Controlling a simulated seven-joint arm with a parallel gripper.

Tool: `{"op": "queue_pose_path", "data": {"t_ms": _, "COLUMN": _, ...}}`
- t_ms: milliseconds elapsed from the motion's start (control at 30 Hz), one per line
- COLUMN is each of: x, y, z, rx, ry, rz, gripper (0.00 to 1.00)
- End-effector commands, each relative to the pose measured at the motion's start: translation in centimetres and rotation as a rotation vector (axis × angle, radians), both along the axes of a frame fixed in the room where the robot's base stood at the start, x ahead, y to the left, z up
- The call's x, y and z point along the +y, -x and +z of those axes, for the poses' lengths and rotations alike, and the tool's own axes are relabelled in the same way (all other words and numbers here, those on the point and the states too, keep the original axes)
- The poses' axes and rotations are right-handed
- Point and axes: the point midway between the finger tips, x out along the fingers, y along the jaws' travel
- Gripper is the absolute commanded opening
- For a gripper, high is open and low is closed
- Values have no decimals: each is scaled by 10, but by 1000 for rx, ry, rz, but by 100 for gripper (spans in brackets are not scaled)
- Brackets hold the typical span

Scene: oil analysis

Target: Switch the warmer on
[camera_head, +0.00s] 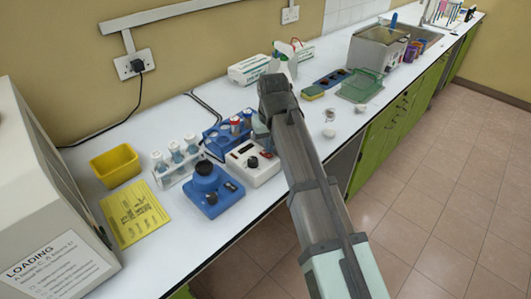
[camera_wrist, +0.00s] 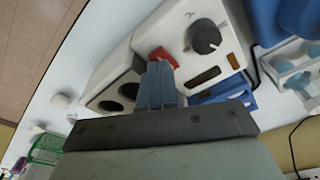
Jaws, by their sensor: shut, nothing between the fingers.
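The warmer (camera_head: 262,174) is a white box with a dark round knob, a dark display window and a block with two round wells. It stands near the front edge of the bench. In the wrist view the warmer (camera_wrist: 188,25) shows a red rocker switch (camera_wrist: 162,56) beside the knob. My gripper (camera_wrist: 161,68) is shut and empty, with its fingertips right at the red switch and partly covering it. I cannot tell whether they touch it or which way it is set. In the head view the arm hides the fingertips and part of the warmer.
A blue mixer (camera_head: 212,200) stands left of the warmer, near a white tube rack (camera_head: 179,172) and a blue rack (camera_head: 213,142) behind. A yellow bin (camera_head: 116,166) and yellow sheet (camera_head: 135,213) lie farther left. Small white cups (camera_head: 329,132) stand to the right.

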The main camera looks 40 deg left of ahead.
Motion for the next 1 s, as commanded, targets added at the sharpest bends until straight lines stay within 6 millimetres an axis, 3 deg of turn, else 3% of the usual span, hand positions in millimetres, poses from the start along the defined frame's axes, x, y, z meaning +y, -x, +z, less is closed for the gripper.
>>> {"op": "queue_pose_path", "data": {"t_ms": 1000, "x": 0, "y": 0, "z": -11, "rx": 0, "ry": 0, "rz": 0, "gripper": 0}}
